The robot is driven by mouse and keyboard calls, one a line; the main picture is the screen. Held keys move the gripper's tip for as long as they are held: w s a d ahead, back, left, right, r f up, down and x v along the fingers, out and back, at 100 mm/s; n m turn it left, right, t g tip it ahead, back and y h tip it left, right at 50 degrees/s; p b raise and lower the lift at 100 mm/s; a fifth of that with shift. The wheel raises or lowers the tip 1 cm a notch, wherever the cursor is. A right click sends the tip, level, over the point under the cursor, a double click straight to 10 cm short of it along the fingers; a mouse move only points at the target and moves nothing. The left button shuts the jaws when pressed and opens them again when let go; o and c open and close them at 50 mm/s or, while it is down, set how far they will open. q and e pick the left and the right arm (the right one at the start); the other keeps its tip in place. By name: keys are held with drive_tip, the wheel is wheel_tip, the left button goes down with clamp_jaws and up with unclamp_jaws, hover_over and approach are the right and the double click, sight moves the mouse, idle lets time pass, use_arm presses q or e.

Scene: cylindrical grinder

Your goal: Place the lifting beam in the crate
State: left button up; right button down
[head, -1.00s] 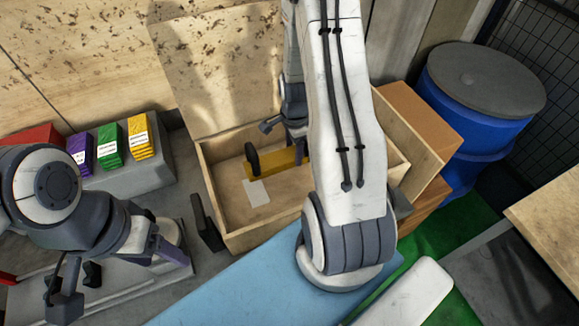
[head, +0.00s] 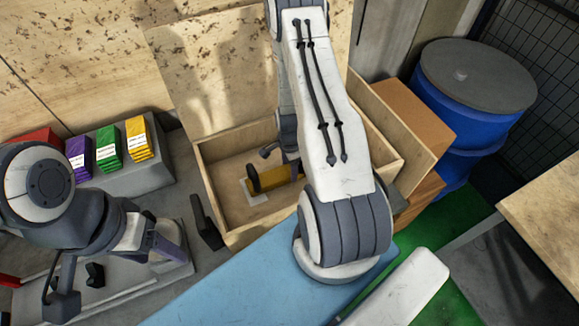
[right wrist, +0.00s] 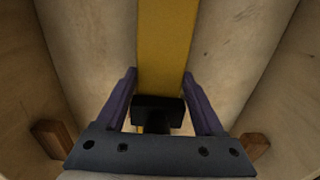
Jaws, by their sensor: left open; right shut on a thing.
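The lifting beam (head: 278,178) is a yellow bar with a black end piece, inside the open wooden crate (head: 222,238). It lies low, close to the crate floor; I cannot tell whether it touches. In the right wrist view the yellow beam (right wrist: 166,45) runs between the purple fingers of my right gripper (right wrist: 160,100), which is shut on it near a black block. In the head view my right arm hides part of the beam and crate. My left gripper (head: 78,287) is open and empty, outside the crate at the lower left.
A white sheet (head: 258,198) lies on the crate floor, partly covered. The raised lid (head: 190,75) stands behind. Coloured boxes (head: 108,150) sit on a grey block at left. A blue barrel (head: 455,120) and a cardboard box (head: 412,112) stand right. A blue surface (head: 235,285) is in front.

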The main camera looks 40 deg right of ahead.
drive_tip(key=shift+c, duration=2.2)
unclamp_jaws()
drive_tip(key=shift+f, duration=0.15)
drive_tip(key=o, duration=0.4)
drive_tip(key=shift+o, duration=0.2)
